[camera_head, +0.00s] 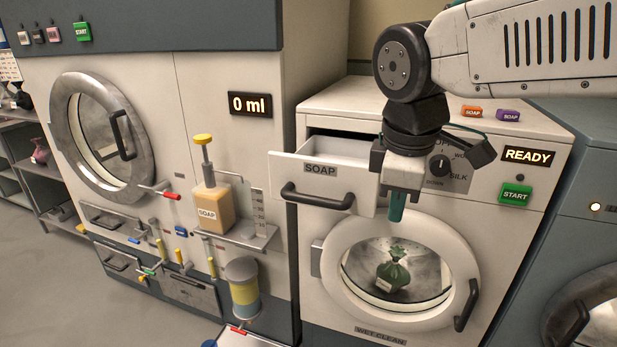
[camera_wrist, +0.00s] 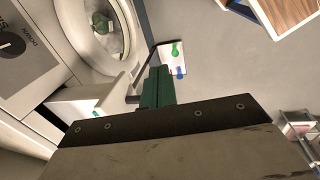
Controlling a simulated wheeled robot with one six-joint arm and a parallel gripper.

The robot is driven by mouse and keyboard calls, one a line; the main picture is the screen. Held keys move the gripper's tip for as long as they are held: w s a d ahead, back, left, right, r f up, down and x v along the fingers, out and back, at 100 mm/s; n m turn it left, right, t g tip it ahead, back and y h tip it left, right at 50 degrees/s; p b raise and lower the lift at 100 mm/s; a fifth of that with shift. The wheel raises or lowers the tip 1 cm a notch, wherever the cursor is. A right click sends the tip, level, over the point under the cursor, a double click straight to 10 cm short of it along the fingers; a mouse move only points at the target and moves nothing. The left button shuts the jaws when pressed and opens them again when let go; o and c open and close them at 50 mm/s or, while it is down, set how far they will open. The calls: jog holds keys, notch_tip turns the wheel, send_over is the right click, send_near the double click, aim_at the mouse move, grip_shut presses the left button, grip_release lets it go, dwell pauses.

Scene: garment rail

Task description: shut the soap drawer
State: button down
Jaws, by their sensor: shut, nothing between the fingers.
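The soap drawer (camera_head: 310,176) is pulled out of the white washing machine, with its dark handle (camera_head: 318,197) on the front and a SOAP label above it. A gap into the drawer's inside shows behind the front panel. My gripper (camera_head: 397,208) is shut and empty, pointing down at the right end of the drawer front. It overlaps that end in the head view; I cannot tell whether it touches. In the wrist view the green fingertips of my gripper (camera_wrist: 156,88) are together, with the white drawer (camera_wrist: 92,103) just left of them.
The round washer door (camera_head: 400,272) is closed below, with a green bag behind its glass. The dial and START button (camera_head: 515,195) are right of my gripper. A soap dispenser (camera_head: 212,205) stands on a shelf at the left. Open floor shows in the wrist view.

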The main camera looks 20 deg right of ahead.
jog(key=w+a+r+n, duration=0.3)
jog(key=w+a+n, duration=0.1)
jog(key=w+n, duration=0.4)
jog(key=n+t+h, duration=0.1)
jog(key=n+t, duration=0.1)
jog(key=n, duration=0.8)
send_near(304, 190)
jog(key=x, duration=0.6)
jog(key=shift+a+f, duration=0.1)
jog(key=shift+f, duration=0.05)
jog(key=shift+w, duration=0.1)
